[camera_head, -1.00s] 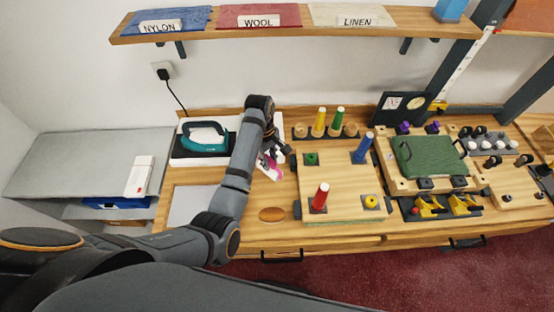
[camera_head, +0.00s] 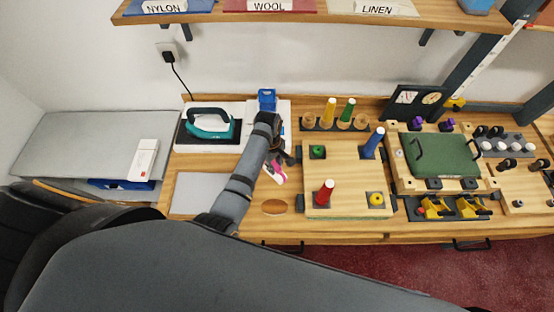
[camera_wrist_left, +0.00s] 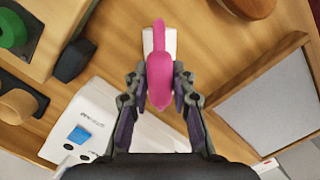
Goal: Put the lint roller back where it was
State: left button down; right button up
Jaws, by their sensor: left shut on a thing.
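The lint roller has a pink handle and a white roller end. In the head view the lint roller (camera_head: 279,177) shows beside my left gripper (camera_head: 276,162), over the wooden counter left of the peg board. In the left wrist view my left gripper (camera_wrist_left: 160,88) is shut on the pink handle (camera_wrist_left: 160,70), one finger on each side. The white roller (camera_wrist_left: 150,40) points away from the gripper and lies partly behind the handle. I cannot tell whether the roller touches the counter. My right gripper is not in view.
A brown oval piece (camera_head: 274,206) lies just in front of the roller. A grey panel (camera_head: 197,193) is to the left. A white device with a blue top (camera_head: 267,98) and an iron (camera_head: 208,124) stand behind. The peg board (camera_head: 346,166) is close on the right.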

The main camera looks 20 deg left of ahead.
pick_arm(q)
jog(key=shift+w+f, duration=0.2)
jog(key=shift+w, duration=0.15)
jog(key=shift+w+a+f, duration=0.1)
jog(key=shift+w+f, duration=0.1)
jog(key=shift+w, duration=0.1)
jog(key=c, duration=1.4)
grip_release()
jog(key=shift+o, duration=1.2)
jog(key=shift+s, duration=0.1)
jog(key=shift+s+r, duration=0.25)
jog(key=shift+s, duration=0.05)
jog(key=shift+w, duration=0.15)
jog(key=r, duration=0.7)
jog(key=a+r, duration=0.1)
jog(key=r, duration=0.3)
jog(key=shift+w+a+r, duration=0.1)
jog(key=shift+w+r, duration=0.25)
jog(key=shift+w, duration=0.05)
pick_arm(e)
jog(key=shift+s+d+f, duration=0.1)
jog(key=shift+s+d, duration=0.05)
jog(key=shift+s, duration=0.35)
